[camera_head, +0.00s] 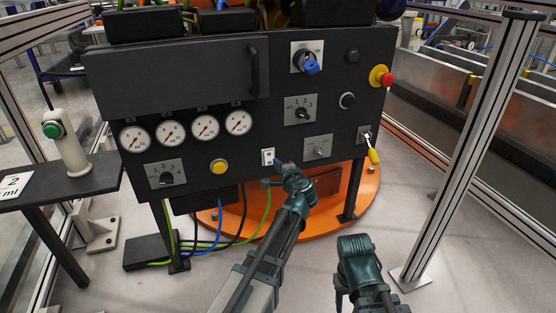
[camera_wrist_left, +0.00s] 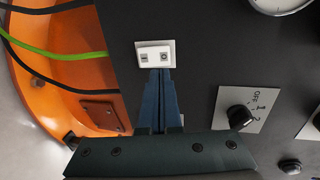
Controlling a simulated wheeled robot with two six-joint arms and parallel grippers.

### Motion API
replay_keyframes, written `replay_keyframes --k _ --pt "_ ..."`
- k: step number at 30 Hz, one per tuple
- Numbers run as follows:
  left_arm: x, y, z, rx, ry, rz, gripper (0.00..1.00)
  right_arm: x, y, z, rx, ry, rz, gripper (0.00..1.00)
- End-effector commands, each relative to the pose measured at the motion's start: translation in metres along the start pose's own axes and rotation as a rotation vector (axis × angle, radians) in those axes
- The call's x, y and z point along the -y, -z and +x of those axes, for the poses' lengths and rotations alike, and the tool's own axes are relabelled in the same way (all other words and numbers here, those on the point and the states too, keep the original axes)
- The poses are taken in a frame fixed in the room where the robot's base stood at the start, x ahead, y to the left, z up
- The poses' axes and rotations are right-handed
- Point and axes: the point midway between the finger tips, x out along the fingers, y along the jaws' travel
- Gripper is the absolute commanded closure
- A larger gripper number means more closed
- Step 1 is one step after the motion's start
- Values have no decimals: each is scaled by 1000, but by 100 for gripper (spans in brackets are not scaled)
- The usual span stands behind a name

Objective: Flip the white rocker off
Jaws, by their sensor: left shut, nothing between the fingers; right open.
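The white rocker (camera_head: 268,156) sits on a small white plate low on the dark panel. In the left wrist view the rocker (camera_wrist_left: 153,54) shows two dark marks; I cannot tell which side is pressed in. My left gripper (camera_head: 279,165) is shut and empty, its blue fingertips right beside the rocker. In the left wrist view the fingertips (camera_wrist_left: 160,73) overlap the plate's lower edge; I cannot tell whether they touch. My right gripper (camera_head: 346,274) is low at the front, away from the panel. Its fingers are mostly hidden behind its own wrist.
Around the rocker are a yellow button (camera_head: 219,167), a grey toggle plate (camera_head: 318,148) and a rotary switch (camera_head: 300,111). A red emergency button (camera_head: 386,80) and a yellow-handled lever (camera_head: 373,155) are at the right. A metal post (camera_head: 470,140) stands at the right. Cables hang below the panel.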

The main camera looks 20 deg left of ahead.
Motion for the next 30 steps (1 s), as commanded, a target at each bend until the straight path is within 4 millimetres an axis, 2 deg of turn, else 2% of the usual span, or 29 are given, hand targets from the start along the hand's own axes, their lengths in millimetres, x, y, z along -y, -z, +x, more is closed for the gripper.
replay_keyframes --k 1,3,9,12,18,30 --pt "9 -1 -18 -4 0 1 100 -1 0 -13 0 0 -1 50" --pt "12 -1 -32 -3 0 0 100 -2 -1 -20 0 0 -2 50" --pt "20 -1 -65 -3 1 1 100 -3 -2 -34 0 0 -6 50" --pt "22 0 -76 -2 1 0 100 -4 -2 -38 0 0 -8 50" --pt "22 0 -85 -1 1 -1 100 -4 -2 -41 0 0 -9 50" --pt "22 0 -85 -1 1 0 100 -4 -2 -41 0 0 -9 50"
